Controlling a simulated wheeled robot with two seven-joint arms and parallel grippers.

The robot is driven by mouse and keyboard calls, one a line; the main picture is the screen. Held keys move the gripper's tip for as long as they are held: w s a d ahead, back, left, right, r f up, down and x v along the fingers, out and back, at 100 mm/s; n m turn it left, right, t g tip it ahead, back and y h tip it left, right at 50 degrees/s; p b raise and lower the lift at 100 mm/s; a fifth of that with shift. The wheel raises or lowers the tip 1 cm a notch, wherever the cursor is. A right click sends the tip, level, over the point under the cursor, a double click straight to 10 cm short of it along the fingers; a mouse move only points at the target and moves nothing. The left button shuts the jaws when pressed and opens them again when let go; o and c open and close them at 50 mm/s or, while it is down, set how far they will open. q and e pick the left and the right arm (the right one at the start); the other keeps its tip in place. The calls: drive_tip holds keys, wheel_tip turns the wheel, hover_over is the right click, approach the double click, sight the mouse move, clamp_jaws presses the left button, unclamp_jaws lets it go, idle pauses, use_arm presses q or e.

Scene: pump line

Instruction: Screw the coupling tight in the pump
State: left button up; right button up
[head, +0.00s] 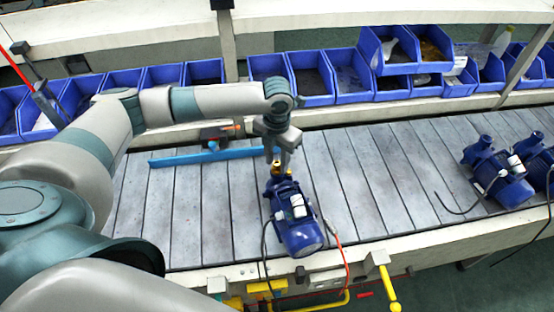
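A blue pump (298,222) stands on the slatted grey conveyor near its front edge, with its motor end toward me. A small brass coupling (276,170) shows at the port on the pump's far end. My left gripper (277,163) points down right over this port, with its fingers at the coupling. The fingers hide part of the coupling, and I cannot tell whether they are closed on it or how deep it sits. My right gripper is not in view.
A blue bar (215,156) lies across the conveyor (345,170) behind the pump, with a dark red-and-blue tool (218,134) beyond it. More blue pumps (495,172) stand at the right. Blue bins (312,76) line the back. A yellow handle (389,285) and an orange-red cable (341,255) are at the front edge.

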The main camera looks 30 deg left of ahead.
use_arm(q)
drive_tip(key=shift+n, duration=1.7)
clamp_jaws()
drive_tip(key=shift+m, duration=1.8)
drive_tip(key=shift+m, duration=1.7)
